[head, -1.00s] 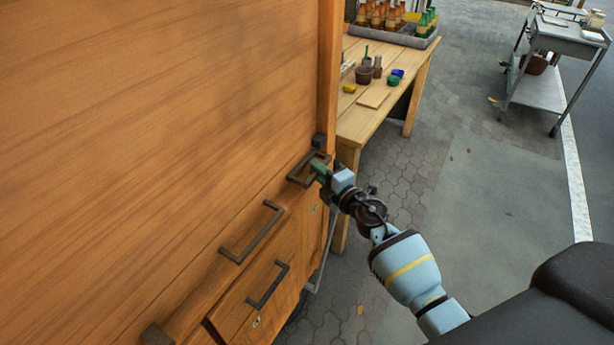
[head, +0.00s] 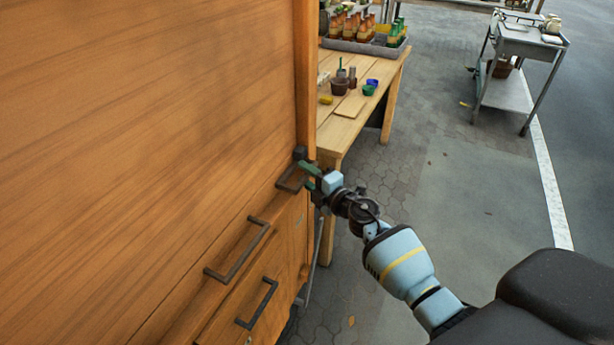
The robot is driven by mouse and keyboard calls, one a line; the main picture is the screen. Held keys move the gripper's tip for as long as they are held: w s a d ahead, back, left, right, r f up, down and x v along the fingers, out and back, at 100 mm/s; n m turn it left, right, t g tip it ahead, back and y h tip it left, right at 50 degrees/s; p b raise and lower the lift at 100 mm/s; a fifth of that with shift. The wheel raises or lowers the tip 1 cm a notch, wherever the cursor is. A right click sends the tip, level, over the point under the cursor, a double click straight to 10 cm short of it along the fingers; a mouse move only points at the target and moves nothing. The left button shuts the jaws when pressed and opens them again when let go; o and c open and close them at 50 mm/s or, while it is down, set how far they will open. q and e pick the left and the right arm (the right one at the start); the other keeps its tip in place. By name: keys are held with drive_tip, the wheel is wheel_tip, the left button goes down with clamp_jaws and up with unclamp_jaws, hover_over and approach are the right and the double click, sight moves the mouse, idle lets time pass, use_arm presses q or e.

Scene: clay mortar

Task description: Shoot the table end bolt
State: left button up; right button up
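A large wooden panel (head: 150,120) fills the left side, with a drawer cabinet front below it. At the panel's lower right corner are a small dark block (head: 300,153) and a dark bar handle (head: 289,180). I cannot tell for sure which fitting is the table end bolt. My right gripper (head: 309,177), with green fingertips, is just right of this handle and below the block. Its two fingers look apart, with nothing seen between them. Whether a fingertip touches the handle is unclear. My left gripper is not in view.
Two more dark handles, an upper one (head: 237,250) and a lower one (head: 258,304), sit on the cabinet front. Behind stands a wooden workbench (head: 340,128) with pots and a bottle tray (head: 365,47). A metal cart (head: 505,92) is at the upper right. The paving between is clear.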

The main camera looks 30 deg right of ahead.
sight(309, 177)
drive_tip(key=shift+s, duration=0.1)
drive_tip(key=p+v, duration=0.1)
drive_tip(key=v, duration=0.5)
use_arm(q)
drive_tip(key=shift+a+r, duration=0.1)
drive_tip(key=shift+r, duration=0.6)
use_arm(e)
drive_tip(key=shift+v, duration=0.85)
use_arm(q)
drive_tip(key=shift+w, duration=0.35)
